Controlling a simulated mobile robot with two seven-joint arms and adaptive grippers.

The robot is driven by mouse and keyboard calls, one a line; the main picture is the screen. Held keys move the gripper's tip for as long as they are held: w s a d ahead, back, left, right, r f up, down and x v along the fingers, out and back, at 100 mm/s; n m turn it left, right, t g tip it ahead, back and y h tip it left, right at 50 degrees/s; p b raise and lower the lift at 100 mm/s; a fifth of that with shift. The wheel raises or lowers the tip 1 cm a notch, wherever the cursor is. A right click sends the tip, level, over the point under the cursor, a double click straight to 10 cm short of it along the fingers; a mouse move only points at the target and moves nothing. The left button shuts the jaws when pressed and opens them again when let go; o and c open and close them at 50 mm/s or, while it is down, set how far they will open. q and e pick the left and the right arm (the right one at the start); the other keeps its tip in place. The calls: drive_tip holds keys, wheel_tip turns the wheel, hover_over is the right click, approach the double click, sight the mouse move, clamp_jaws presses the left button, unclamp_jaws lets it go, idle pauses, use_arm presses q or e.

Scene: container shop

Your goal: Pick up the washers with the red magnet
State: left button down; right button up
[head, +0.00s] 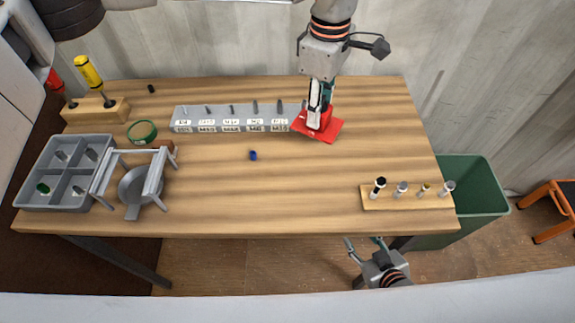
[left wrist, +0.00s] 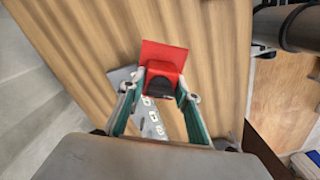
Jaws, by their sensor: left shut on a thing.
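My left gripper (head: 320,115) is shut on the red magnet (head: 328,131), a flat red plate with a raised grip. It is at the right end of the labelled grey rack, and I cannot tell whether it touches the table. In the left wrist view the magnet (left wrist: 163,55) sits between the fingers of the left gripper (left wrist: 160,88). My right gripper (head: 363,243) is empty, its fingers apart, below the table's front edge. I cannot make out any washers clearly; small grey and green pieces lie in the grey four-compartment tray (head: 66,173).
The labelled grey rack (head: 198,125) holds several upright screws. A grey stand (head: 128,157), a green ring (head: 142,131) and a screwdriver block (head: 94,114) are on the left. A small wooden rack (head: 408,201) stands front right, by a green bin (head: 475,185). The table's middle (head: 310,185) is mostly clear.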

use_arm(q)
wheel_tip(320, 180, up, 2)
drive_tip(key=shift+r+p, duration=0.1)
drive_tip(key=shift+p, duration=0.5)
drive_tip(key=shift+r, duration=2.2)
